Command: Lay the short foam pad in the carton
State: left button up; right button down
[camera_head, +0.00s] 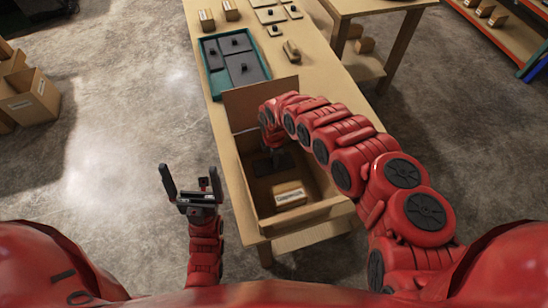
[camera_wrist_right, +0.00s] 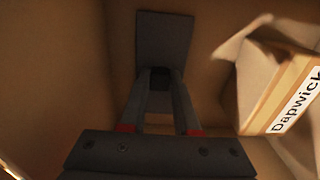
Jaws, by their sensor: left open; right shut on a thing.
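The open carton (camera_head: 325,210) stands on the near part of the table. My right gripper (camera_head: 276,152) reaches down inside it, and its fingers also show in the right wrist view (camera_wrist_right: 160,82). It is shut on the dark short foam pad (camera_wrist_right: 165,35) by the small block on the pad. The pad also shows in the head view (camera_head: 265,168), low in the carton's far half; I cannot tell whether it touches the bottom. A small boxed item (camera_head: 288,194) with a white label lies in the carton's near half. My left gripper (camera_head: 190,175) is open and empty, left of the table.
A teal tray (camera_head: 207,83) with several dark knobbed pads lies behind the carton. Small boxes and flat tan pieces (camera_head: 270,15) lie at the table's (camera_head: 320,70) far end. Cardboard boxes (camera_head: 30,97) stand on the floor at left. The floor around my left gripper is clear.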

jog(key=shift+f, duration=0.2)
jog(key=c, duration=0.6)
grip_release()
jog(key=shift+c, duration=0.2)
jog(key=shift+r, duration=0.15)
jog(key=shift+w+a+r, duration=0.1)
jog(key=shift+r, duration=0.35)
notch_tip(320, 180, up, 11)
jog(key=b, duration=0.1)
